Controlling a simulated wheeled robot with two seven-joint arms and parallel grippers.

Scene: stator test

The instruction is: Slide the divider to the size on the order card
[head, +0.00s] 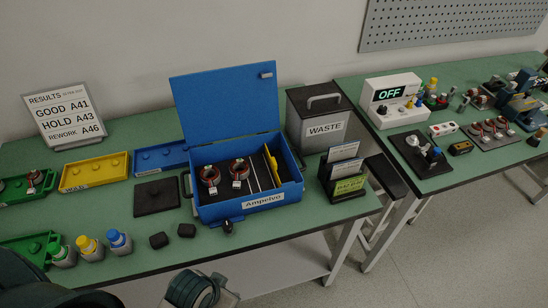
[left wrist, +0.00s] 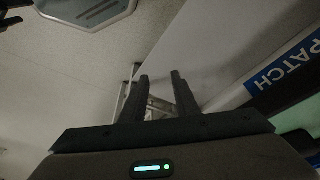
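The yellow divider (head: 271,165) stands upright inside the open blue box (head: 248,210), toward its right side. Thin pale lines or slots (head: 253,175) show on the box floor left of the divider. Two copper-wound stators (head: 210,177) (head: 239,170) sit in the left part of the box. A black rack (head: 347,180) right of the box holds several cards, the front one green (head: 350,186); their print is too small to read. My left gripper (left wrist: 160,76) is open and empty, away from the box. My right gripper does not show.
The box lid (head: 227,103) stands raised behind. A waste bin (head: 318,120) is behind the rack. A "PATCH" sign (left wrist: 282,66) is near my left gripper.

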